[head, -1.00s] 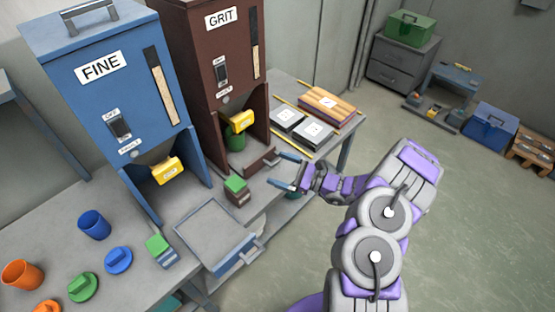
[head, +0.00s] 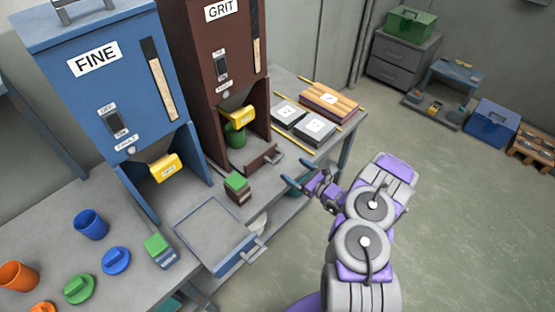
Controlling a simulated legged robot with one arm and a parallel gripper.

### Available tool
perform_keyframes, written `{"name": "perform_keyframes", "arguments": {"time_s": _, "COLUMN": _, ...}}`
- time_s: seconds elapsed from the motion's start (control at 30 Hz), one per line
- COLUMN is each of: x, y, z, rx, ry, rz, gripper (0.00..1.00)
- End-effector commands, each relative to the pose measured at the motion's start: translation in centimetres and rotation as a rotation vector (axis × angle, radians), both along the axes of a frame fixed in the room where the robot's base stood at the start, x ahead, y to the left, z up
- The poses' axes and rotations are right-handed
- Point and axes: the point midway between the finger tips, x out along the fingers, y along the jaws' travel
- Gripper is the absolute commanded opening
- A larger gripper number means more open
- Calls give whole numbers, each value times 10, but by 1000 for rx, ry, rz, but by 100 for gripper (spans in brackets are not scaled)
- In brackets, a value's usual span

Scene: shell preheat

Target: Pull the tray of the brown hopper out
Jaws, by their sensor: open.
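The brown hopper (head: 214,95), labelled GRIT, stands on the bench. Its brown tray (head: 258,162) sits pushed in at the foot of the hopper, with a small grey handle (head: 277,153) on its front. A green cup (head: 236,136) stands inside the hopper under the yellow spout (head: 238,115). My gripper (head: 298,174) is open and empty, with blue fingertips. It is to the right of and lower in the picture than the tray handle, apart from it.
The blue FINE hopper (head: 105,85) is at left, its grey-topped blue tray (head: 236,262) pulled out. A green-topped box (head: 237,187) stands between the two trays. Dark slabs (head: 287,113) and a wooden-topped block (head: 330,99) lie behind. Open floor is at right.

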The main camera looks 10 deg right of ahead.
Motion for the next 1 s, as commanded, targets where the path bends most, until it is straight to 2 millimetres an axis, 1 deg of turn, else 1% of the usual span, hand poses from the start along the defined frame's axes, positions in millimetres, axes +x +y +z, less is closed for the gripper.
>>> {"name": "perform_keyframes", "arguments": {"time_s": 0.03, "x": 8, "y": 8, "z": -2, "rx": 0, "ry": -1, "rz": 4, "gripper": 100}}
{"name": "perform_keyframes", "arguments": {"time_s": 0.3, "x": 49, "y": 38, "z": -2, "rx": 0, "ry": 0, "rz": 5, "gripper": 100}}
{"name": "perform_keyframes", "arguments": {"time_s": 0.5, "x": 71, "y": 52, "z": -1, "rx": 1, "ry": -1, "rz": 2, "gripper": 100}}
{"name": "perform_keyframes", "arguments": {"time_s": 0.7, "x": 79, "y": 57, "z": 0, "rx": 1, "ry": -2, "rz": -1, "gripper": 100}}
{"name": "perform_keyframes", "arguments": {"time_s": 0.93, "x": 79, "y": 57, "z": 1, "rx": 2, "ry": -1, "rz": -1, "gripper": 100}}
{"name": "perform_keyframes", "arguments": {"time_s": 0.97, "x": 79, "y": 57, "z": 0, "rx": 2, "ry": -1, "rz": -1, "gripper": 99}}
{"name": "perform_keyframes", "arguments": {"time_s": 1.0, "x": 79, "y": 57, "z": 0, "rx": 2, "ry": -1, "rz": -1, "gripper": 95}}
